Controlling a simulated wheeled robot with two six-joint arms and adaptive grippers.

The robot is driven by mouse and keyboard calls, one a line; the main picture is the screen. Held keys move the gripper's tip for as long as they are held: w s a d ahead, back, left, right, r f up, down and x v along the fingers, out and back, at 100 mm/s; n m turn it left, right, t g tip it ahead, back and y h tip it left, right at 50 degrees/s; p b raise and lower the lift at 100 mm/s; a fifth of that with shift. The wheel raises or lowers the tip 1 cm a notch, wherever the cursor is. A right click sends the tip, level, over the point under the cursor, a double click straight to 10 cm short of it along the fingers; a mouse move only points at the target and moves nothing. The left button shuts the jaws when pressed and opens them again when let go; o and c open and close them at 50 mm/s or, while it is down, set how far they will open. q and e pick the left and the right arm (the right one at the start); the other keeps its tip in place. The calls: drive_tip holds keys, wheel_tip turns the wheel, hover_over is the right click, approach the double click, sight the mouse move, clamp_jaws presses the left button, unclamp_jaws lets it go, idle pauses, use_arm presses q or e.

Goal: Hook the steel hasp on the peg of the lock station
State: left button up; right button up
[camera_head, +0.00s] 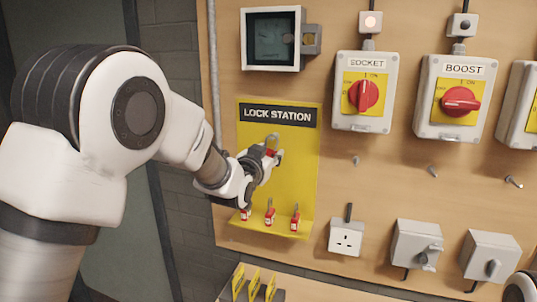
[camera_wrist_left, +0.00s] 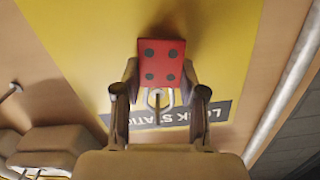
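The steel hasp shows in the head view as a grey loop (camera_head: 272,139) above a small red body, in front of the upper yellow lock station board (camera_head: 300,165). In the left wrist view its red body (camera_wrist_left: 162,62) has several dark holes and sits between the fingertips. My left gripper (camera_head: 268,158) is shut on the red body, with a finger along each side (camera_wrist_left: 160,80). A grey ring and thin rod show between the fingers. I cannot tell whether the loop is around the peg; the peg is not clearly visible.
Red padlocks (camera_head: 270,213) hang along the board's lower ledge. A gauge (camera_head: 272,40) is above; the SOCKET switch (camera_head: 363,92) and BOOST switch (camera_head: 456,98) are to the right. A pipe (camera_head: 213,70) runs at the left edge. Yellow tags (camera_head: 254,284) stand below.

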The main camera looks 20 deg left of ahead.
use_arm(q)
drive_tip(key=o, duration=0.4)
drive_tip(key=shift+c, duration=0.2)
drive_tip(key=shift+s, duration=0.2)
drive_tip(key=s, duration=1.2)
drive_tip(key=s+a+f+n+g, duration=0.1)
drive_tip(key=s+f+g, duration=0.2)
drive_tip(key=f, duration=0.8)
drive_tip(key=s+a+f+g, duration=0.1)
drive_tip(key=s+f+g, duration=0.2)
drive_tip(key=f, duration=0.8)
drive_tip(key=s+a+f+n+g, duration=0.1)
drive_tip(key=s+f+g, duration=0.2)
drive_tip(key=f, duration=0.8)
drive_tip(key=s+f+n+g+b, duration=0.1)
drive_tip(key=s+f+g+b, duration=0.3)
drive_tip(key=s+f, duration=1.9)
drive_tip(key=s+g, duration=0.3)
drive_tip(key=g, duration=0.1)
drive_tip(key=shift+s+a+y, duration=0.2)
drive_tip(key=shift+a+y, duration=0.1)
